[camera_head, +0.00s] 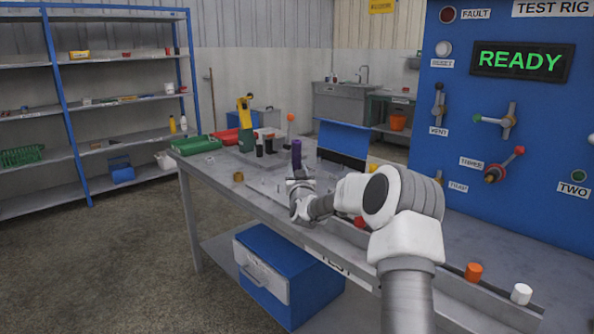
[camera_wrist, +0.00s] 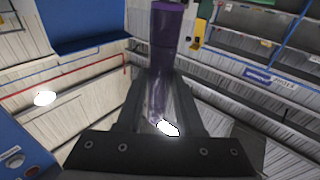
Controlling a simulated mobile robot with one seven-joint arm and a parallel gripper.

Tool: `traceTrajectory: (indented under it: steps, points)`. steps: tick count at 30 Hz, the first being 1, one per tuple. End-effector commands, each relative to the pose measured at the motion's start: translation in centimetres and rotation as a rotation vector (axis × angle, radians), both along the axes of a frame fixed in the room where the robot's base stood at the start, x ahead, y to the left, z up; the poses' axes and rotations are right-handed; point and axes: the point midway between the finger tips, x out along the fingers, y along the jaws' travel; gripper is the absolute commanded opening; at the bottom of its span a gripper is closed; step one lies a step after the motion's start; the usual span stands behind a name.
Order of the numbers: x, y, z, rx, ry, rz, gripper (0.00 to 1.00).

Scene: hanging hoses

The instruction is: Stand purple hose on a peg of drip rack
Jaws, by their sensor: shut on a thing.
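The purple hose (camera_head: 296,152) stands roughly upright above my gripper (camera_head: 299,182) over the workbench. In the wrist view the hose (camera_wrist: 166,38) runs between the two dark fingers of my gripper (camera_wrist: 162,78), which is shut on it. Its lower end is partly hidden by the gripper. Left of the hose, several dark upright pieces (camera_head: 259,148) stand on the bench; they may be the drip rack's pegs or other hoses, too small to tell. The hose is apart from them in the picture.
The grey workbench (camera_head: 225,178) has green bins (camera_head: 196,145) at its far left and a yellow machine (camera_head: 244,122) behind. A blue panel (camera_head: 343,138) stands right of the hose. The blue test rig (camera_head: 455,110) rises at right.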

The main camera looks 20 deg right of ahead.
Motion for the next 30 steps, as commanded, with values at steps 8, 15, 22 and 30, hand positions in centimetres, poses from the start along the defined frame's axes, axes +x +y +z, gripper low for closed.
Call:
traceTrajectory:
  steps: [8, 15, 22, 30]
  points:
    - [0.0, 0.0, -0.4, 0.0, -0.001, 0.001, 0.0]
    - [0.0, 0.1, -1.0, 0.0, -0.001, 0.001, 0.0]
    - [0.0, 0.1, -1.6, 0.0, -0.001, 0.001, 0.0]
    - [0.0, 0.1, -2.3, 0.0, -0.001, 0.001, 0.0]
